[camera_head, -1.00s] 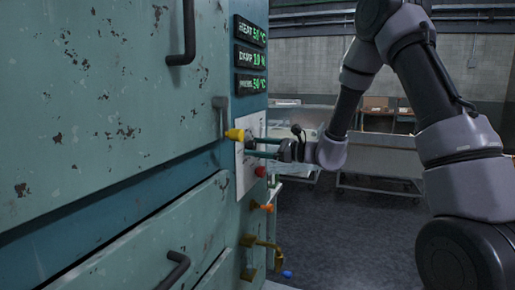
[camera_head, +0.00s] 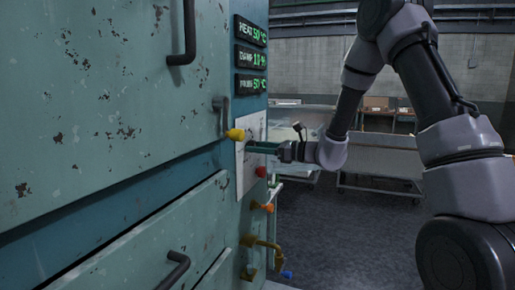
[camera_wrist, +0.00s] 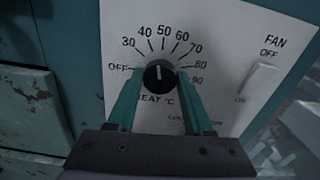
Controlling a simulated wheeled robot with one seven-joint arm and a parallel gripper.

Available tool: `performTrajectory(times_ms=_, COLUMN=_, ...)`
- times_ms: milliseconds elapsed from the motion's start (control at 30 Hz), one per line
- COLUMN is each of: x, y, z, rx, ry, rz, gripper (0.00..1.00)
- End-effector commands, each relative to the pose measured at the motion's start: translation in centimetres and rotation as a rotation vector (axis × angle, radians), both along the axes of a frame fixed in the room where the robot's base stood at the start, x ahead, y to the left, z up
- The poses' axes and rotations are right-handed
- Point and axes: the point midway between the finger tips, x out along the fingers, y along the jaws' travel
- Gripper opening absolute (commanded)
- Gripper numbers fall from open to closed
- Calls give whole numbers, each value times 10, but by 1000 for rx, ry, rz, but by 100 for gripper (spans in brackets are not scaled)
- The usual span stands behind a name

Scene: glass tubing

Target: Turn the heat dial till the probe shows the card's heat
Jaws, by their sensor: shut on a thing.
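The black heat dial (camera_wrist: 158,75) sits on a white panel in the wrist view. Its white mark points up, close to 50 on the printed scale. My gripper (camera_wrist: 160,84) is shut on the dial, one green finger on each side. In the head view my gripper (camera_head: 254,147) reaches the panel from the right, and its fingers hide the dial. The heat display (camera_head: 250,31) appears to read 50 °C. The lowest display, the probe's (camera_head: 252,85), also appears to read 50 °C. I cannot make out a heat card in either view.
A fan switch (camera_wrist: 258,82) is right of the dial. A yellow knob (camera_head: 235,134) is close to my fingers, with a red button (camera_head: 261,172) and orange handle (camera_head: 262,207) below. The worn green cabinet (camera_head: 100,110) fills the left; floor at right is open.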

Motion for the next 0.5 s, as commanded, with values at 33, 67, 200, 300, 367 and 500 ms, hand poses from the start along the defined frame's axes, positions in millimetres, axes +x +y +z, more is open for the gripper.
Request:
performTrajectory(times_ms=33, x=0, y=-1, z=-1, rx=-1, ry=0, rz=-1, gripper=0)
performTrajectory(times_ms=67, x=0, y=-1, z=0, rx=-1, ry=-1, rz=-1, gripper=0)
performTrajectory(times_ms=200, x=0, y=-1, z=-1, rx=-1, ry=-1, rz=-1, gripper=70)
performTrajectory(times_ms=300, x=0, y=-1, z=0, rx=-1, ry=-1, rz=-1, gripper=82)
performTrajectory(times_ms=367, x=0, y=0, z=0, rx=-1, ry=-1, rz=-1, gripper=82)
performTrajectory(times_ms=500, x=0, y=0, z=0, rx=-1, ry=-2, rz=0, gripper=82)
